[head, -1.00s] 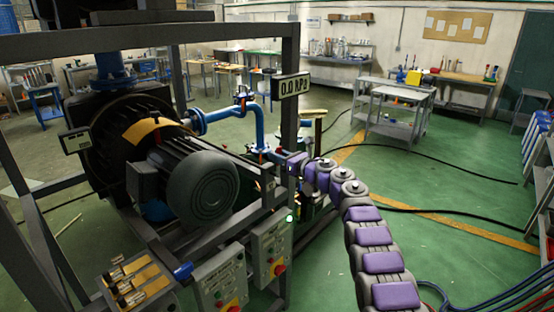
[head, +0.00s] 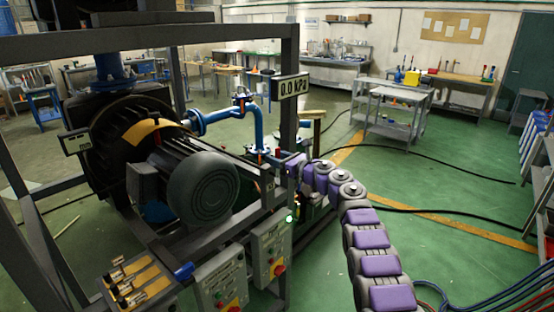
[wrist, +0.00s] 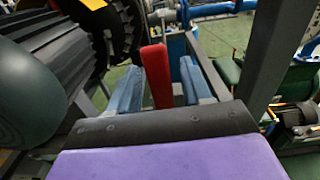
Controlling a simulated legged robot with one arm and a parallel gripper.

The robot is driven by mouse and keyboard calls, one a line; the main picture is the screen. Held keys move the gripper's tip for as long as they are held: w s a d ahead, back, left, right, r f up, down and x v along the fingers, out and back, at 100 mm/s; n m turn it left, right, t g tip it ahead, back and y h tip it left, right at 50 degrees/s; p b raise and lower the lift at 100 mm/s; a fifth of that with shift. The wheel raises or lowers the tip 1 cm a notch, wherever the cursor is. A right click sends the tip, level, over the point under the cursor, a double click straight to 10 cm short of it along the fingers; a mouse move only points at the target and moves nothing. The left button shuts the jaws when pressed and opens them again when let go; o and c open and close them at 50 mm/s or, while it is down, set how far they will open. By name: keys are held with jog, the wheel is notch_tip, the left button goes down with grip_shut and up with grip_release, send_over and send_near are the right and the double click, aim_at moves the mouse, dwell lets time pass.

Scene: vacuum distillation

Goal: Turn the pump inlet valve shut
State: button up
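The red valve lever (wrist: 157,75) stands upright between the two blue-grey fingers of my gripper (wrist: 160,85) in the wrist view. The left finger is close beside the lever, and a gap shows between the lever and the right finger. Whether the left finger touches it I cannot tell. In the head view my gripper (head: 280,160) reaches the blue pipe (head: 259,130) beside the pump frame. The fingertips and lever are too small there to make out clearly. The valve body is mostly hidden.
The dark frame (head: 290,55) has an upright close to my gripper and carries a 0.0 kPa display (head: 292,86). A large grey motor (head: 203,188) is at the left. Control boxes (head: 270,250) hang below. The green floor to the right is open, crossed by black cables.

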aim_at(279, 157)
jog(key=shift+d+r, duration=0.1)
jog(key=shift+s+d, duration=0.15)
jog(key=shift+d, duration=0.15)
jog(key=shift+b+v, duration=0.45)
jog(key=shift+v, duration=1.4)
jog(key=v, duration=1.3)
